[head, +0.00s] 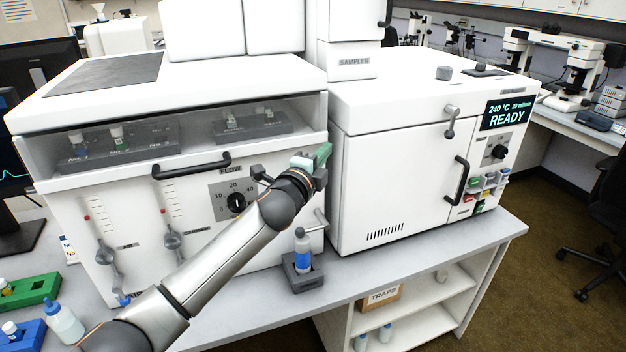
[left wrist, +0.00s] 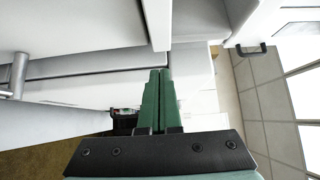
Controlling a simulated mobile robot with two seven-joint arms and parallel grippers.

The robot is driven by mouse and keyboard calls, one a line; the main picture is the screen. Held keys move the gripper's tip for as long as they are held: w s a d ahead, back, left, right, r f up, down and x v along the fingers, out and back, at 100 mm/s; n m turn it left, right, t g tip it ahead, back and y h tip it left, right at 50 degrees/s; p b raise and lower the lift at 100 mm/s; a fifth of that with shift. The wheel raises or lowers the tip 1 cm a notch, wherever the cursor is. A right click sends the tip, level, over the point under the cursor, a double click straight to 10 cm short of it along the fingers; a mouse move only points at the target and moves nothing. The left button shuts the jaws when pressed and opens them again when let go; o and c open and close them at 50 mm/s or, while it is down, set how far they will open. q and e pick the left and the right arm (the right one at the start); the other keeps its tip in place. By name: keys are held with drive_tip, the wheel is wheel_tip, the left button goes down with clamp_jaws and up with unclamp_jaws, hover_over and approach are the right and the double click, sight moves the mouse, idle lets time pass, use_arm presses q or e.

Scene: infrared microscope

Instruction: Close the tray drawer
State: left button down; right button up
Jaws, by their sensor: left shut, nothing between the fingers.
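The left white instrument (head: 190,205) has a clear front window with dark vial trays (head: 130,145) behind it. A black bar handle (head: 192,166) sits just below the window. I cannot tell for sure which part is the tray drawer, or how far open it stands. My left gripper (head: 322,154) is at the right front edge of this instrument, near the gap to the right instrument, right of the handle and apart from it. Its green fingers (left wrist: 158,100) are together and empty in the left wrist view, close to pale panels; contact cannot be told. My right gripper is not in view.
A second white instrument (head: 390,185) with a READY display (head: 508,115) and a black door handle (head: 461,181) stands to the right. A bottle with a blue label (head: 302,250) sits in a grey holder on the bench below my left gripper. Green and blue racks lie front left.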

use_arm(q)
drive_tip(key=d+v, duration=0.1)
drive_tip(key=v, duration=0.9)
drive_tip(key=s+a+f+n+g+y, duration=0.1)
drive_tip(key=s+a+f+n, duration=0.25)
drive_tip(key=f, duration=0.45)
drive_tip(key=s+a+f+n+g+y, duration=0.1)
drive_tip(key=s+a+f+n, duration=0.1)
drive_tip(key=s+f+n, duration=0.45)
drive_tip(key=s+a+f+n+g+y, duration=0.1)
drive_tip(key=s+a+f+n, duration=0.15)
drive_tip(key=f, duration=0.65)
drive_tip(key=s+a+f+n+g+y, duration=0.1)
drive_tip(key=s+a+f+n, duration=0.3)
drive_tip(key=s+a+f, duration=0.2)
drive_tip(key=s+a+f+n+g+y, duration=0.2)
drive_tip(key=s+a+f+n, duration=0.3)
drive_tip(key=s+f, duration=0.5)
drive_tip(key=s+a, duration=0.2)
drive_tip(key=s, duration=0.2)
drive_tip(key=shift+s+f, duration=0.4)
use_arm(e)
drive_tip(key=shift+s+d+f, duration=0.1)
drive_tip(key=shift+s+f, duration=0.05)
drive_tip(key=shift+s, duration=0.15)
